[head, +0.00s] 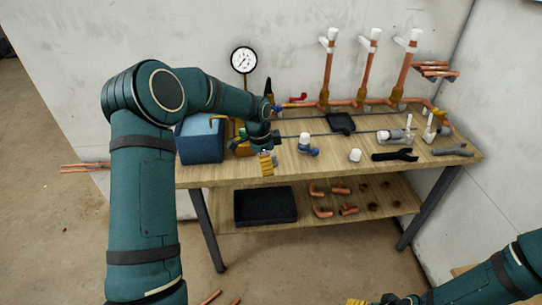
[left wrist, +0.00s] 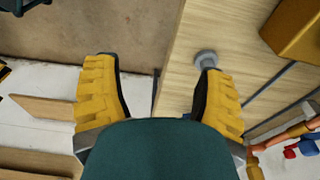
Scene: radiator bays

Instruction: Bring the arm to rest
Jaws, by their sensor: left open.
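My left arm reaches in from the left in the head view and bends over the workbench (head: 330,160). Its gripper (head: 266,164) is at the bench's front edge, beside the blue box (head: 200,140). In the left wrist view the yellow fingers of this gripper (left wrist: 157,68) are wide apart with nothing between them. The bench edge runs below the gap, and a small grey round piece (left wrist: 205,58) is near the right fingertip. My right gripper (head: 357,301) shows only as a yellow bit at the bottom edge; its jaws are mostly cut off.
Copper pipes with white-capped risers (head: 328,70) stand along the back, near a pressure gauge (head: 243,60). A blue-and-white valve (head: 306,145), a white cap (head: 355,155) and black pliers (head: 395,155) lie on top. The lower shelf holds a black tray (head: 265,206) and copper fittings (head: 322,211).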

